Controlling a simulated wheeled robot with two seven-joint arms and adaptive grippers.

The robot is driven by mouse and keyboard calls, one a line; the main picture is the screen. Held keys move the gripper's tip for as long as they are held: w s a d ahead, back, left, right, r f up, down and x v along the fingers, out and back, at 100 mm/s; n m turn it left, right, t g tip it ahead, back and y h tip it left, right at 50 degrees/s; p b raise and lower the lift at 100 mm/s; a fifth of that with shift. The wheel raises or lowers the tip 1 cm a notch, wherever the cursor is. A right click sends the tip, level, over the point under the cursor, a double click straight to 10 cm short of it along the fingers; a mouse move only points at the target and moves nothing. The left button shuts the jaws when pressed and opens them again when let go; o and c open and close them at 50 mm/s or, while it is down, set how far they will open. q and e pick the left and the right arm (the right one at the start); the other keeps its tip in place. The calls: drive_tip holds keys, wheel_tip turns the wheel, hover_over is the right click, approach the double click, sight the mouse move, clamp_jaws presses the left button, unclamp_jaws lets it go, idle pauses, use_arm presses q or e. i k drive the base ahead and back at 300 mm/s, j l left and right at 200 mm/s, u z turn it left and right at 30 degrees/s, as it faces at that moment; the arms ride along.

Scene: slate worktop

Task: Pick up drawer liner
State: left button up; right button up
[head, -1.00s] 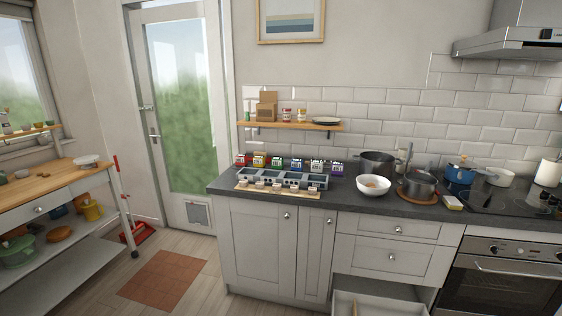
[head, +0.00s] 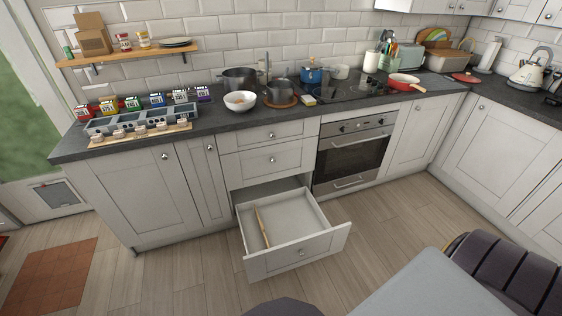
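The bottom drawer (head: 297,256) below the worktop is pulled open in the head view. A thin tan, stick-like thing (head: 261,228) lies lengthwise in its left part. I cannot tell whether this is a rolled drawer liner or something else. The rest of the drawer floor is pale and looks bare; I cannot tell whether a flat liner covers it. Neither of my grippers is in view.
The worktop (head: 218,121) holds a row of small boxes, a grey divided tray (head: 142,119), a white bowl (head: 240,100) and pots. The oven (head: 352,155) stands right of the drawer. A grey tabletop (head: 425,285) and dark chair (head: 510,268) fill the bottom right. Open floor lies left.

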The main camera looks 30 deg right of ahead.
sight(431, 82)
drive_tip(key=z, duration=1.25)
